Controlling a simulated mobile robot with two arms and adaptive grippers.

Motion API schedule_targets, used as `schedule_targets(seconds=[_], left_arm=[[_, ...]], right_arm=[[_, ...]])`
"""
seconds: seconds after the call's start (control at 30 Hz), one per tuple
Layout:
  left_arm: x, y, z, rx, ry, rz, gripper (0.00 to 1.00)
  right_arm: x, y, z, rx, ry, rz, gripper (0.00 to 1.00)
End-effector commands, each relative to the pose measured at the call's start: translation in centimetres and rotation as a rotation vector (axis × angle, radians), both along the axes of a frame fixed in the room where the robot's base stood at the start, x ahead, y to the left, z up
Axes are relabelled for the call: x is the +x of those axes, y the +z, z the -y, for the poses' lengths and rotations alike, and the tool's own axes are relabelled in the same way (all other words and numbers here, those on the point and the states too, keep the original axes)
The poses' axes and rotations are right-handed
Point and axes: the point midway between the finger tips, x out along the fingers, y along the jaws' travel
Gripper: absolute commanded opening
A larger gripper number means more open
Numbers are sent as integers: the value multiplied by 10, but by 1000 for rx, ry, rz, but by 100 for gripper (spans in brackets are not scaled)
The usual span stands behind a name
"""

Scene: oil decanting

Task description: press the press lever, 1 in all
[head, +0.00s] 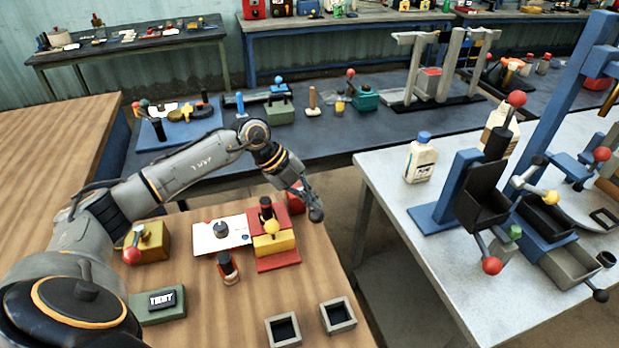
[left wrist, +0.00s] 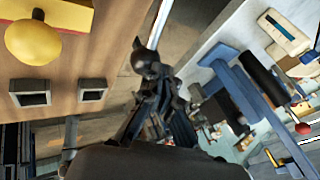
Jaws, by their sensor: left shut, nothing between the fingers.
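A small press-like fixture (head: 278,264) with a red base and yellow block stands on the wooden table, with a yellow ball knob (head: 271,227) at its front. The knob also shows at the upper left of the left wrist view (left wrist: 33,43). Other ball-ended levers are around, and I cannot tell for certain which is the press lever. My left gripper (head: 315,212) is shut and empty, in the air to the right of this fixture near the table's right edge. Its dark fingers show in the left wrist view (left wrist: 146,58). My right gripper is not in view.
Two open square boxes (head: 284,331) (head: 339,316), a green TEST box (head: 157,305), a dark-and-orange cylinder (head: 228,267) and a yellow box with a red-ball lever (head: 132,256) share the wooden table. A blue stand (head: 455,190) and white bottle (head: 420,160) occupy the pale table at right.

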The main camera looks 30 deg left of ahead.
Motion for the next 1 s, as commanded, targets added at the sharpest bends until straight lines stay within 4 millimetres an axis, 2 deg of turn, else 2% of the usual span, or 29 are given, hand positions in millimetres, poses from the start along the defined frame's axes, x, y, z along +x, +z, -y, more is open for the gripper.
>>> schedule_targets(seconds=[0.5,1.0], left_arm=[[-1,-2,1,-1,-3,-6,0],[12,18,-15,1,0,-5,0]], right_arm=[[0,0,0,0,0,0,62],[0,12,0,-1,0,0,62]])
